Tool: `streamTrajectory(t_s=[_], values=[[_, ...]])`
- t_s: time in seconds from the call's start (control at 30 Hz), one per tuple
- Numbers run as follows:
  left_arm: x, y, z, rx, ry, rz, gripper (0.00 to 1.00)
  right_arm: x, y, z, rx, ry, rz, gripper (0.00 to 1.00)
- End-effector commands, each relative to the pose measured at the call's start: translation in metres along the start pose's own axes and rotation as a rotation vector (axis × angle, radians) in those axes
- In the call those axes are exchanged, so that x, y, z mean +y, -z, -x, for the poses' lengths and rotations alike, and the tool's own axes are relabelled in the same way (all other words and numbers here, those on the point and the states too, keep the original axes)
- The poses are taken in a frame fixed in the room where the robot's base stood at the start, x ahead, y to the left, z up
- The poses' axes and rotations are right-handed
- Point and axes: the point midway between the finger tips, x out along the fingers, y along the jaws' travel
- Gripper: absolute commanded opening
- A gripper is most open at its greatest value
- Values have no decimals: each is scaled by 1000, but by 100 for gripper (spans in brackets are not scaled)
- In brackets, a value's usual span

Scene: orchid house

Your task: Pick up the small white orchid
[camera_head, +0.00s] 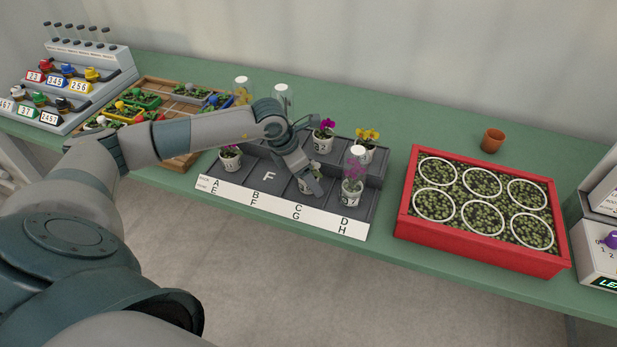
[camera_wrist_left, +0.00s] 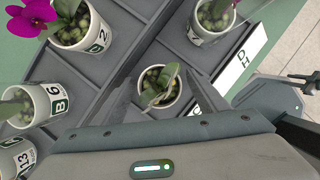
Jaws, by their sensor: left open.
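A small white pot with green leaves (camera_wrist_left: 158,88) sits in the grey tray, between the fingers of my left gripper (camera_wrist_left: 160,95) in the left wrist view. No white bloom can be made out on it, so I cannot tell that it is the white orchid. In the head view my left gripper (camera_head: 305,187) reaches down over this pot, in the front row near label G, and partly hides it. The gripper is open, with a finger on each side; I cannot tell whether they touch the pot. My right gripper is out of view.
Close by stand a magenta orchid (camera_head: 324,134), a yellow orchid (camera_head: 367,138) and a pink orchid under a clear cover (camera_head: 353,177). Another magenta orchid (camera_head: 230,158) stands at the tray's left. A red crate (camera_head: 408,190) lies to the right. A terracotta pot (camera_head: 492,140) stands behind it.

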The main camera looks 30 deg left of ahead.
Motion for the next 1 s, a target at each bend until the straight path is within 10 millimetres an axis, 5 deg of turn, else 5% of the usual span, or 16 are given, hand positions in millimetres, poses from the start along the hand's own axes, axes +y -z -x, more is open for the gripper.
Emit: streamTrajectory(t_s=[0.5, 0.7, 1.0], values=[[0, 0, -2, -1, 0, 0, 67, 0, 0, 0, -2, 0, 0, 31], [0, 0, -1, -1, 0, 0, 20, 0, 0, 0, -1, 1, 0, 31], [0, -1, 0, -2, -1, 0, 20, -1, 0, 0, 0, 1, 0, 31]])
